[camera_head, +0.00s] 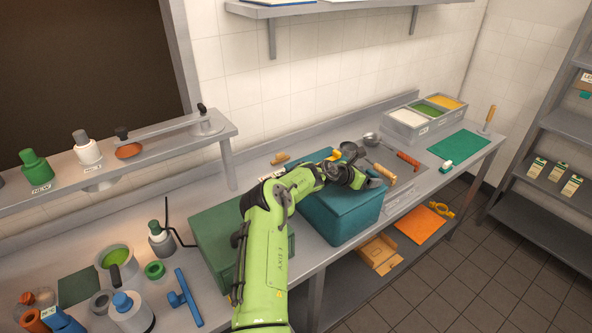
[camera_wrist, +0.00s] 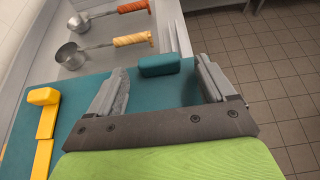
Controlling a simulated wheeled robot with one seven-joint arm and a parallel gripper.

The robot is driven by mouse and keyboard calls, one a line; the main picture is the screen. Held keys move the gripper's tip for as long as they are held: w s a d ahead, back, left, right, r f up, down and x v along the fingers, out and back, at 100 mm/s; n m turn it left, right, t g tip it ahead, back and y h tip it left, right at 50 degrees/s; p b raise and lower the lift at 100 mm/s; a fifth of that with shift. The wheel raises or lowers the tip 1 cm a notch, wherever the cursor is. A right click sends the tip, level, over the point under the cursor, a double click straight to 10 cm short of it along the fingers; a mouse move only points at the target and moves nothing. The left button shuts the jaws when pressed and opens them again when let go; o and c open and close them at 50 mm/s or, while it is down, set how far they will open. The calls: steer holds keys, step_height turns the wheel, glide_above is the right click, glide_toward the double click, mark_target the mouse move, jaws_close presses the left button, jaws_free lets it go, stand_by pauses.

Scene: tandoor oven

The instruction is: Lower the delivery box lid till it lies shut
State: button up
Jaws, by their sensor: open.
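The teal delivery box (camera_head: 345,217) stands on the steel counter, its top partly hidden by my arm. Its lid (camera_wrist: 150,90) shows in the wrist view as a broad, flat teal panel under my fingers. It looks roughly level with the box top, but I cannot tell whether a gap is left at the rim. A teal block like a handle (camera_wrist: 159,65) sits at the panel's far edge, just beyond and between my fingertips. My gripper (camera_head: 350,172) is over the box; in the wrist view its two fingers (camera_wrist: 161,80) are spread with nothing between them.
A yellow jointed piece (camera_wrist: 45,120) lies along the lid's left side. Ladles (camera_wrist: 115,42) with orange and yellow handles lie beyond the box. A dark green box (camera_head: 211,236) stands left of it, partly behind my arm. Food pans (camera_head: 424,118) stand at the back right.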

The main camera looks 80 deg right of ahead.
steer(key=shift+p+v, duration=1.25)
steer(key=shift+v, duration=1.3)
steer(key=a+r+p, duration=0.1)
steer(key=w+r+p, duration=0.1)
steer(key=r, duration=0.1)
steer(key=w+a+r+p, duration=0.1)
steer(key=r, duration=0.1)
steer(key=shift+w+a+p, duration=0.15)
steer(key=shift+a+p, duration=0.15)
steer(key=shift+p, duration=0.1)
steer(key=shift+f, duration=0.1)
